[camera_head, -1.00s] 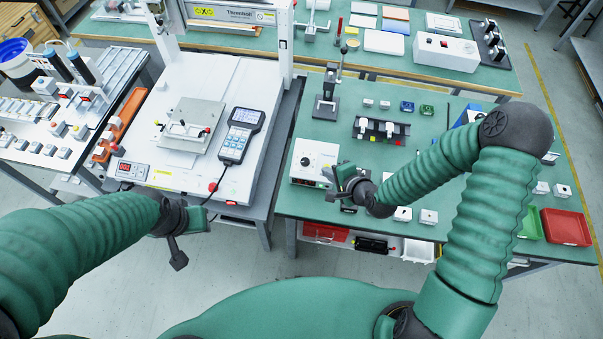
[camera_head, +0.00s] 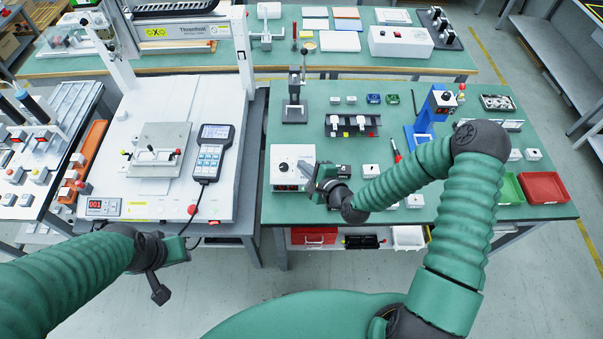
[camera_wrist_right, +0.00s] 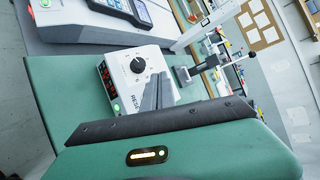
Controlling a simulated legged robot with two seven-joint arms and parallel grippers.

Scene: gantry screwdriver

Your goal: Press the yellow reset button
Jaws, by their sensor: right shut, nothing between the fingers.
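A white box (camera_head: 285,165) with a black dial stands at the front left of the green right-hand bench. In the right wrist view the box (camera_wrist_right: 140,72) shows its dial, a red display, green lights and lettering that begins "RESE". I cannot make out a yellow button on it; my fingers cover part of that face. My right gripper (camera_head: 314,182) is shut and empty, right at the box's right front side; in the wrist view its fingers (camera_wrist_right: 158,92) overlap the box. Contact cannot be told. My left gripper (camera_head: 174,250) hangs in front of the left machine, its fingers unclear.
A white gantry machine (camera_head: 110,185) with a handheld pendant (camera_head: 211,152) stands left of the box. A black holder (camera_head: 352,126), a blue stand (camera_head: 425,122) and a red tray (camera_head: 543,187) are on the green bench. Small white blocks lie near my right forearm.

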